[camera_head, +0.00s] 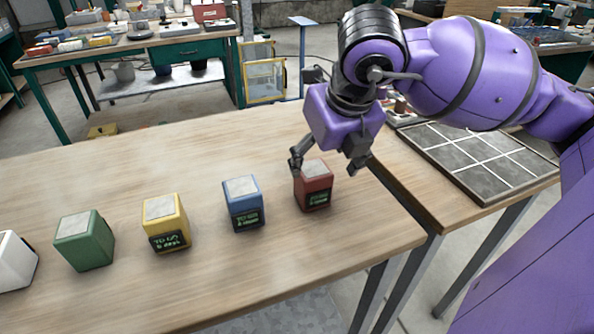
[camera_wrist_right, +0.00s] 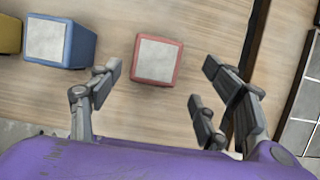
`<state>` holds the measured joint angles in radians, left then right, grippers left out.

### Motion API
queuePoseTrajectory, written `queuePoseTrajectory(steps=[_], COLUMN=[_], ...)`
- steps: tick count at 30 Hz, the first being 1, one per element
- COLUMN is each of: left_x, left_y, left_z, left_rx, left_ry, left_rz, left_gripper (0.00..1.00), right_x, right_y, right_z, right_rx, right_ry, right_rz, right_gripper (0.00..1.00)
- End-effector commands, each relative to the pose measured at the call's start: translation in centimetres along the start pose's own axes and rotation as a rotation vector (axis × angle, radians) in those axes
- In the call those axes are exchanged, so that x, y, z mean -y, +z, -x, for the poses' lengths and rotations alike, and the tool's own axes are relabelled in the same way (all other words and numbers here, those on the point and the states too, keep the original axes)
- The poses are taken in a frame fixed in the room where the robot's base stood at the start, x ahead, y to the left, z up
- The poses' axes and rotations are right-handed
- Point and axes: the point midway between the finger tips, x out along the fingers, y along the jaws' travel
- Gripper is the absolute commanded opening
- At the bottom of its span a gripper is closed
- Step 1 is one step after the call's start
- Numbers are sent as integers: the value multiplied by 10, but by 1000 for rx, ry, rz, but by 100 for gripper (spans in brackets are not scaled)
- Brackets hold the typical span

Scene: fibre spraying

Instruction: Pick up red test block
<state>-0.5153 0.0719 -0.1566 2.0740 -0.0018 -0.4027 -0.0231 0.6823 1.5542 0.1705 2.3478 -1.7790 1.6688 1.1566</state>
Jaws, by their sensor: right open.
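The red test block (camera_head: 315,190) stands upright at the right end of a row of blocks on the wooden table (camera_head: 220,290). It has a light grey top and a dark label on its front. My right gripper (camera_head: 327,168) is open just above and behind it, its fingers apart on either side. In the right wrist view the red block (camera_wrist_right: 158,60) lies beyond and between the open fingertips (camera_wrist_right: 163,68), with nothing held. My left gripper does not show.
A blue block (camera_head: 243,205) stands left of the red one, then yellow (camera_head: 167,225), green (camera_head: 85,242) and white (camera_head: 14,262) blocks. A dark gridded panel (camera_head: 480,160) lies on the right-hand table. The table behind the row is clear.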

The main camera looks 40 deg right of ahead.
Motion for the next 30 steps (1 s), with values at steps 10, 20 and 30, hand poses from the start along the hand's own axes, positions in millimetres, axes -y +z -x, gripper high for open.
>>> queuePoseTrajectory(steps=[10, 20, 30], left_x=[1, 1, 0], left_y=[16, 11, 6], left_z=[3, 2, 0], left_rx=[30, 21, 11], left_ry=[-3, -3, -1], left_rz=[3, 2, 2], left_gripper=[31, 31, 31], right_x=[-4, -8, -7], right_y=[-1, -2, -2], right_z=[-37, -76, -77], right_rx=[-3, -2, -2], right_ry=[3, 2, 1], right_rz=[-1, 0, 1], right_gripper=[70, 70, 56])
